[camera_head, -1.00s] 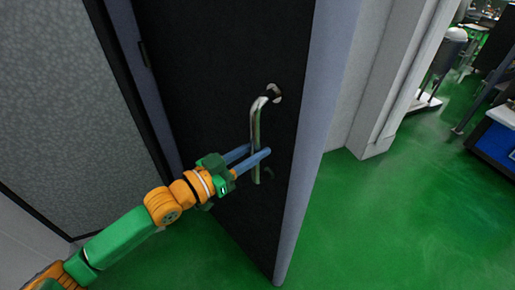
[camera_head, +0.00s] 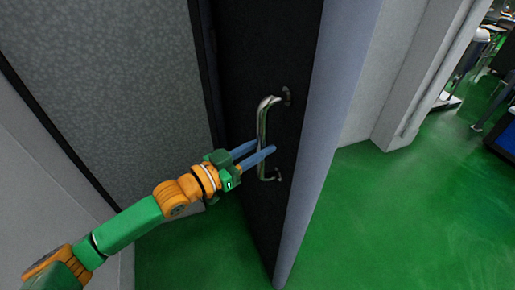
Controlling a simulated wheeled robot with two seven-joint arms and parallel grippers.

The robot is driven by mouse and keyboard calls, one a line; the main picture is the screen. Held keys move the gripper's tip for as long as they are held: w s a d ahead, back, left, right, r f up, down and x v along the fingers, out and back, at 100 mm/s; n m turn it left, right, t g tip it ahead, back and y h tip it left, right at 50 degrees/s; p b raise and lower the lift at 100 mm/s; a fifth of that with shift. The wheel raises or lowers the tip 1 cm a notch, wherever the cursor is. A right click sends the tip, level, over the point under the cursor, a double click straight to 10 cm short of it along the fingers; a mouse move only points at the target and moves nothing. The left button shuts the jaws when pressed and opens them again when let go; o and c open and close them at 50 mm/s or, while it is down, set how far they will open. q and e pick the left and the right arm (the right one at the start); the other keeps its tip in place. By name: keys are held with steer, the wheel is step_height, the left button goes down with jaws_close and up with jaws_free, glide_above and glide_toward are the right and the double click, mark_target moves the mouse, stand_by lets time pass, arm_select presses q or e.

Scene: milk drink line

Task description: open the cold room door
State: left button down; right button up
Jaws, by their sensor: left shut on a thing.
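The dark cold room door (camera_head: 240,75) stands ajar, seen at a steep angle, with its pale edge (camera_head: 325,110) facing right. A curved metal handle (camera_head: 263,122) is fixed to its dark face. My left gripper (camera_head: 264,151) reaches in from the left, its two blue fingers shut on the handle near its lower part. Green floor shows past the door's bottom edge on both sides. My right gripper is not in view.
A grey speckled wall panel (camera_head: 110,80) fills the left, beside the door. A pale wall (camera_head: 405,70) stands to the right. Open green floor (camera_head: 400,220) lies at the lower right. Equipment stands far off at the upper right.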

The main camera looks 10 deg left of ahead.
arm_select(q)
steer(key=shift+w+r, duration=0.15)
steer(key=shift+r, duration=0.2)
steer(key=c, duration=0.8)
jaws_free()
steer(key=shift+o, duration=0.7)
steer(key=shift+w+a+f, duration=0.1)
steer(key=shift+a+f, duration=0.05)
steer(key=shift+f, duration=0.15)
steer(key=b+v, duration=0.1)
steer(key=v, duration=0.6)
steer(key=shift+b, duration=0.35)
